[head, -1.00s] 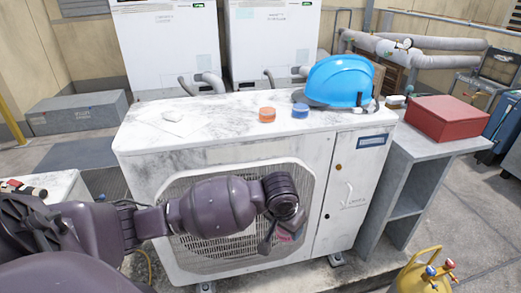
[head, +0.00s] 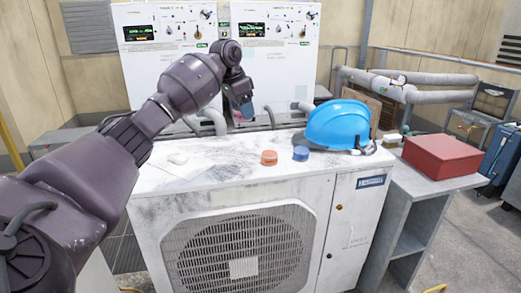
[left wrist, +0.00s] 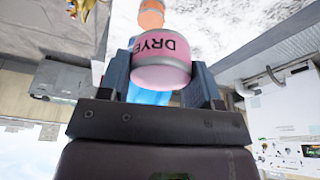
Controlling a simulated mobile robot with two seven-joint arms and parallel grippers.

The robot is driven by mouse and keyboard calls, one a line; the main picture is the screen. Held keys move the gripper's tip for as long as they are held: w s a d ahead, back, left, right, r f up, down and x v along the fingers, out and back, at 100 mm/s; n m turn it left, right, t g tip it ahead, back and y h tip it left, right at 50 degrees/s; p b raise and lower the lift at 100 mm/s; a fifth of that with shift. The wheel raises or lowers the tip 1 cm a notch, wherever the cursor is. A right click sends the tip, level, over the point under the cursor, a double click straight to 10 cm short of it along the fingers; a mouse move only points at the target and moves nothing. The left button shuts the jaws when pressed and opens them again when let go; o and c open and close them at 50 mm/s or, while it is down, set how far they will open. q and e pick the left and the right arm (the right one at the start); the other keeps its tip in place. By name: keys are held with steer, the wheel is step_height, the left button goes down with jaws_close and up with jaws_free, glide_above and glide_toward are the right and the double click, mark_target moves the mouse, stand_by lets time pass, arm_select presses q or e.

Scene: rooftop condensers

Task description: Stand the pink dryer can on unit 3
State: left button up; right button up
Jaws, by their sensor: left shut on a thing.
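My left gripper (head: 240,106) is shut on the pink dryer can (left wrist: 160,68). In the left wrist view the can sits between the two fingers, and part of its dark lettering "DRYE" shows. In the head view the gripper is in front of the white cabinets and appears raised over the back part of the white condenser top (head: 225,168). Only a little pink of the can shows there, and it looks clear of the surface. I cannot read which unit is number 3. My right gripper is not in view.
Two white cabinets (head: 165,65) (head: 275,70) stand behind. A red box (head: 442,155) sits on the grey shelf at right.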

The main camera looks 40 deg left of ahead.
arm_select(q)
steer(key=r, duration=0.1)
steer(key=a+r, duration=0.2)
steer(key=shift+s+r+m, duration=0.1)
steer(key=shift+s+m, duration=0.15)
steer(key=shift+m, duration=0.05)
steer(key=shift+a, duration=0.1)
glide_above(241, 165)
steer(key=f, duration=0.9)
steer(key=f+b, duration=0.1)
steer(key=f, duration=0.4)
steer(key=shift+s+a, duration=0.25)
steer(key=shift+s, duration=0.1)
step_height(241, 165, down, 6)
steer(key=shift+r, duration=0.15)
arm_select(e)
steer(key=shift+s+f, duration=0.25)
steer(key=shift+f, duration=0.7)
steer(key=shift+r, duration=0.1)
arm_select(q)
steer(key=o, duration=0.9)
steer(key=shift+o, duration=0.3)
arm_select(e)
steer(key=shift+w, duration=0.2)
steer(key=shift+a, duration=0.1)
